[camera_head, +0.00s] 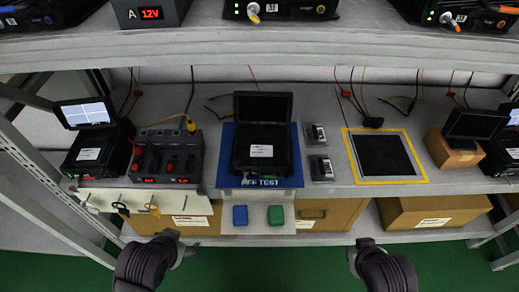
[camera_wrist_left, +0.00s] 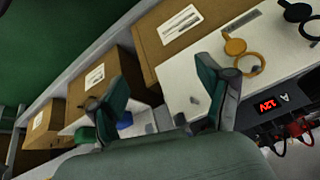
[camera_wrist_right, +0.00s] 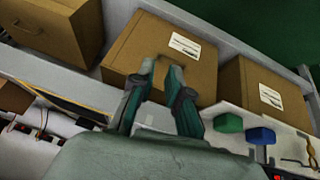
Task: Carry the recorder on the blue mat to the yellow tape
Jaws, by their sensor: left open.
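The recorder (camera_head: 262,145), a black case with its lid raised and a white label, sits on the blue mat (camera_head: 226,150) marked "TEST" on the middle shelf. To its right, yellow tape (camera_head: 352,160) frames a dark flat rectangle (camera_head: 384,155), with no recorder on it. My left gripper (camera_head: 182,247) is low in front of the shelf, left of the recorder; in the left wrist view (camera_wrist_left: 160,90) its fingers are wide apart and empty. My right gripper (camera_head: 357,250) is in front of the shelf, below the tape; in the right wrist view (camera_wrist_right: 162,68) its fingertips are close, with a narrow gap.
Small dark devices (camera_head: 321,152) stand between mat and tape. A grey power unit (camera_head: 167,155) and another recorder (camera_head: 97,150) stand left. A screen on a cardboard box (camera_head: 455,152) is right of the tape. Blue (camera_head: 240,215) and green (camera_head: 276,215) blocks sit below the mat. The upper shelf overhangs.

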